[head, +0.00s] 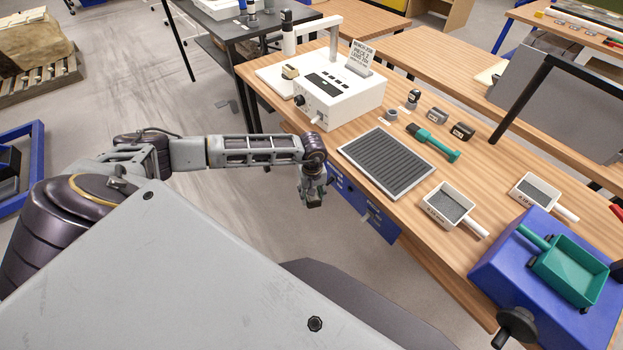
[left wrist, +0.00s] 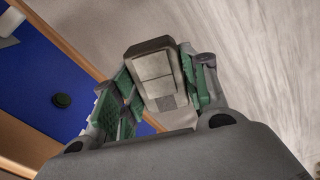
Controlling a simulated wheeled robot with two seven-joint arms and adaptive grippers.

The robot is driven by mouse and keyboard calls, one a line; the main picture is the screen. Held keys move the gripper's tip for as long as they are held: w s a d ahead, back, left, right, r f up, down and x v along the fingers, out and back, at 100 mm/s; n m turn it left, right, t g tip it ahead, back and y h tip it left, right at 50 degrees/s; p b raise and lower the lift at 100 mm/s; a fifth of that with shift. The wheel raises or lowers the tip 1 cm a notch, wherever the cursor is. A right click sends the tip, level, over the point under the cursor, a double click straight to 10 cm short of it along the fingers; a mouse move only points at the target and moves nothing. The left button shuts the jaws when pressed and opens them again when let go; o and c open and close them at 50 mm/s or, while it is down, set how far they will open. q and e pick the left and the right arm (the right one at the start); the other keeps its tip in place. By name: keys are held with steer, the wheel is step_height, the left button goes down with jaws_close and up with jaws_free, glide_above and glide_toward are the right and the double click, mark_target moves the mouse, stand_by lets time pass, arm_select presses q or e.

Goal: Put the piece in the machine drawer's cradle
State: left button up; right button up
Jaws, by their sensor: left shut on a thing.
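My left gripper (head: 313,197) is shut on a grey block-like piece (left wrist: 152,72) and holds it in the air beside the bench's near edge. The wrist view shows the piece between the green-padded fingers (left wrist: 150,92), with lighter square patches on its face. In the head view the piece (head: 314,204) is small and dark. A white machine (head: 340,98) with a dark panel, a front knob and a sign stands at the bench's far left end. I cannot make out an open drawer or a cradle. My right gripper is not in view.
The wooden bench (head: 410,185) carries a ribbed grey mat (head: 386,162), a green-handled tool (head: 433,143), small labelled blocks and two white scoops. A blue box (head: 510,262) with a green tray stands at right.

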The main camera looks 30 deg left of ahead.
arm_select(q)
steer(key=shift+s+d+f+m, duration=0.2)
steer(key=shift+d+f+m, duration=0.25)
steer(key=shift+m, duration=0.65)
steer(key=s+d+f+m, duration=0.1)
steer(key=d+f+m, duration=0.2)
steer(key=d+m, duration=0.4)
steer(key=shift+s+d+m, duration=0.3)
steer(key=shift+s+d, duration=0.05)
steer(key=shift+r, duration=0.1)
